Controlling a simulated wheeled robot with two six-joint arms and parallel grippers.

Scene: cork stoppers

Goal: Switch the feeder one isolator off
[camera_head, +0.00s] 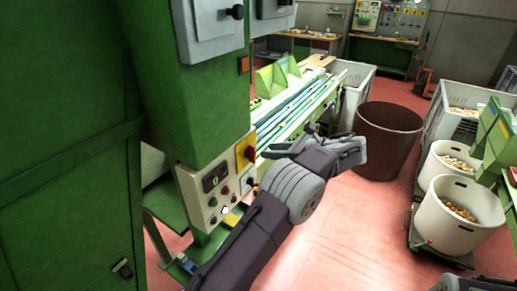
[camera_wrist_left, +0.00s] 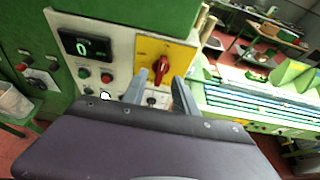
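The isolator is a red rotary handle (camera_wrist_left: 160,66) on a yellow plate at the right of a pale control panel (camera_wrist_left: 122,62). No label on it is readable. In the head view the yellow plate (camera_head: 243,149) sits on the panel's upper right, with the handle at its edge. My left gripper (camera_wrist_left: 161,80) is open and empty. Its two fingers are apart and point at the plate, just below the handle in the wrist view; contact cannot be seen. In the head view the left gripper (camera_head: 277,150) is right of the panel. Only a grey part at the bottom right may belong to my right arm.
The panel also has a lit display (camera_wrist_left: 84,46) and several buttons. A green cabinet (camera_head: 70,150) fills the left. A feeder bench (camera_head: 305,100) with long rails lies behind my gripper. A brown bin (camera_head: 388,140) and white tubs of corks (camera_head: 445,220) stand right.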

